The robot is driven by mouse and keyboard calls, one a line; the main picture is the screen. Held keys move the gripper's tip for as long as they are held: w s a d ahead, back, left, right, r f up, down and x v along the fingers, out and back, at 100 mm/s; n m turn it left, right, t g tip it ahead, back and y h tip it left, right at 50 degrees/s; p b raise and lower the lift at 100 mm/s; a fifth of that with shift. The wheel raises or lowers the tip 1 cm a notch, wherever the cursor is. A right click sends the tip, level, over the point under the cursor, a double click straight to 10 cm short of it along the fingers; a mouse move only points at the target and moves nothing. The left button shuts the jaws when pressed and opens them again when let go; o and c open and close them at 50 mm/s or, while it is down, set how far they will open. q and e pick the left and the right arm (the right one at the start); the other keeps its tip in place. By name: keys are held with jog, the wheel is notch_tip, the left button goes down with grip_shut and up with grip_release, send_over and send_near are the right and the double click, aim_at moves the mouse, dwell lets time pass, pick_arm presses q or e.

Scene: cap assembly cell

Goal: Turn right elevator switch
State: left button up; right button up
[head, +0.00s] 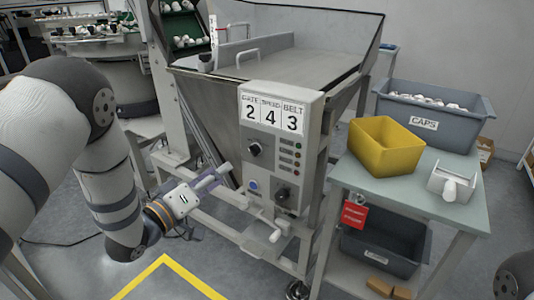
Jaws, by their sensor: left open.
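The grey control box (262,170) on the front of the steel hopper carries the switches. A black rotary knob (254,149) sits at its upper left. A second dark rotary switch (283,195) is at its lower right, beside a blue button (253,185). I cannot read which one is labelled elevator. My left gripper (221,177) is open and empty, just left of the box's lower part, with its fingers pointing right toward it. It looks apart from the switches. My right gripper is out of view.
Cards reading 2, 4, 3 (271,114) top the box. A lever with a white handle (275,236) sticks out below. At right, a table (403,213) holds a yellow bin (386,147) and a white fixture (451,183). A grey CAPS crate (424,122) stands behind.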

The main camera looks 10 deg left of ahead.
aim_at(250, 151)
pick_arm(q)
jog(key=b+x, duration=0.1)
jog(key=x, duration=1)
jog(key=shift+w+d+f, duration=0.1)
jog(key=shift+w+d, duration=0.05)
jog(key=shift+w, duration=0.05)
grip_shut()
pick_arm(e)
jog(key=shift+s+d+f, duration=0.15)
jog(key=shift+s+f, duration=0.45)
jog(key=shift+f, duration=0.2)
